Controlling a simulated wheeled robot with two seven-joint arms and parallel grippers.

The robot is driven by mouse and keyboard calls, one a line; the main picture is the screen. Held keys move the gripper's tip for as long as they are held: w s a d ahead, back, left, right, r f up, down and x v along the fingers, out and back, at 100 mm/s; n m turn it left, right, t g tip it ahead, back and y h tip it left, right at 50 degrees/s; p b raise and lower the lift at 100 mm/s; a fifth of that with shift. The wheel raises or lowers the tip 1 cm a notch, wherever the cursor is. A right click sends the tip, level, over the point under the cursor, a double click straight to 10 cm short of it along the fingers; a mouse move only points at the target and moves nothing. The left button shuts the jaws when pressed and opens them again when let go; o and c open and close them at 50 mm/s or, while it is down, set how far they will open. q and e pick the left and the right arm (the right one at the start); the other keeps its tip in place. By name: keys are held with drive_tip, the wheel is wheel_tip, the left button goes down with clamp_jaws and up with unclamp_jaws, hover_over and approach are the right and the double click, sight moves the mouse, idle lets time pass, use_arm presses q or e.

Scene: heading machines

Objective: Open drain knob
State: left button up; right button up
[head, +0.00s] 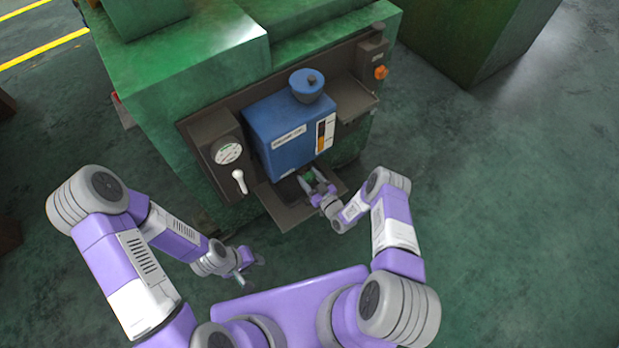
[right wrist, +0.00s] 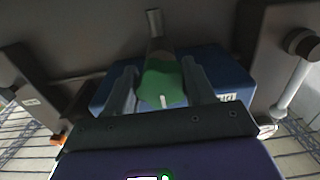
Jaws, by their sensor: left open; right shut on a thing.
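The drain knob is a small green handle (head: 308,177), low at the front of the blue tank (head: 283,138). In the right wrist view the green knob (right wrist: 162,82) sits between my two fingers, with a grey pipe (right wrist: 154,28) beyond it. My right gripper (head: 318,188) is shut on the knob, with a finger on either side; the fingers partly cover it in the head view. My left gripper (head: 250,270) is open and empty, low in front of the machine and away from the tank.
A grey tray (head: 285,213) lies below the tank. A gauge (head: 227,152) and a white-handled lever (head: 239,181) are left of the tank. An orange knob (head: 381,72) is at the upper right. The green floor (head: 520,200) at the right is clear.

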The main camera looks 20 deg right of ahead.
drive_tip(key=shift+f+m+b, duration=0.15)
drive_tip(key=shift+m+b, duration=0.95)
drive_tip(key=m+b, duration=0.5)
drive_tip(key=m, duration=0.1)
drive_tip(key=shift+f+b, duration=0.15)
drive_tip(key=shift+b, duration=0.25)
drive_tip(key=m+b, duration=0.4)
drive_tip(key=m, duration=0.1)
drive_tip(key=shift+s+a+m+b, duration=0.1)
drive_tip(key=shift+m+b, duration=0.2)
drive_tip(key=shift+b, duration=0.05)
drive_tip(key=shift+m+b, duration=1.45)
drive_tip(key=shift+m, duration=0.65)
drive_tip(key=shift+a, duration=0.1)
drive_tip(key=o, duration=1)
drive_tip(key=shift+r, duration=0.25)
